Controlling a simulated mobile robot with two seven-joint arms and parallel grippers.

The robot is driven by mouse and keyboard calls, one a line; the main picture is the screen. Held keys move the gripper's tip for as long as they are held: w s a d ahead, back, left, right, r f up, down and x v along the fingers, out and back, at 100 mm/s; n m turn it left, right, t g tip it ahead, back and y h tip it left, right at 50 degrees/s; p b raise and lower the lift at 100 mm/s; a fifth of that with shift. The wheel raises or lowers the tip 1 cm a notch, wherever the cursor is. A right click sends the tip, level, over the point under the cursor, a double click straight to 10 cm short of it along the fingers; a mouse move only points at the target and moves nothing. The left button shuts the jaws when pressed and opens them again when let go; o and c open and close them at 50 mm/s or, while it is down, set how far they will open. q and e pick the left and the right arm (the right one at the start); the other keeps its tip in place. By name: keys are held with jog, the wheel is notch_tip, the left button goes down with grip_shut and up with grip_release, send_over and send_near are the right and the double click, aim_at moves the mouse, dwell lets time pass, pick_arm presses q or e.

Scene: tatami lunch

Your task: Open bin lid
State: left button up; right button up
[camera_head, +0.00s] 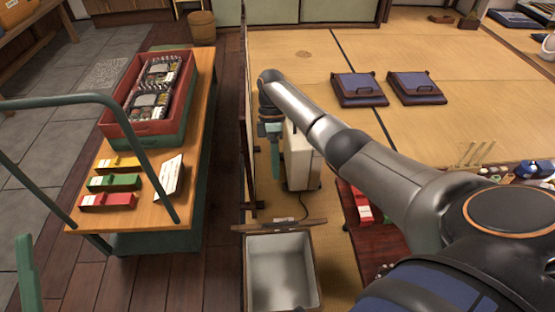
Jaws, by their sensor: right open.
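The bin (248,274) stands at the bottom centre, and I look down into its pale, empty-looking inside. Its lid (280,226) seems to stand raised at the far edge, seen nearly edge-on as a thin brown strip. My right arm crosses from the lower right. My right gripper (273,146) hangs pointing down beyond the bin and lid, apart from them. It is open, and I see nothing held in it. My left gripper is not in view.
A beige appliance (298,158) with a cord stands right beside my right gripper. A wooden cart (145,213) with a red crate (125,127) and small coloured boxes is on the left. A low red-brown table (390,240) lies partly behind my arm. Two cushions (360,88) lie on the open tatami.

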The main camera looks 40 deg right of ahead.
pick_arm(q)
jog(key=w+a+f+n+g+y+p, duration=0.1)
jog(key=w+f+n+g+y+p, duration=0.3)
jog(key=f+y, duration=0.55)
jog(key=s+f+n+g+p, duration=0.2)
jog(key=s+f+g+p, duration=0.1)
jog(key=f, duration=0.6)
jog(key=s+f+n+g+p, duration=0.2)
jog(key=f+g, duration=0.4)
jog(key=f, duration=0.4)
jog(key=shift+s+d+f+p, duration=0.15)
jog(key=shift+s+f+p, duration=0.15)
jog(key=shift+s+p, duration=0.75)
pick_arm(e)
jog(key=s+a+r, duration=0.6)
jog(key=s+r, duration=0.1)
jog(key=s, duration=0.3)
jog(key=shift+a+r, duration=0.25)
jog(key=shift+a, duration=0.15)
pick_arm(q)
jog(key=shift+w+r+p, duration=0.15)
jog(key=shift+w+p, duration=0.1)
jog(key=shift+p, duration=0.15)
pick_arm(e)
jog(key=shift+r, duration=0.15)
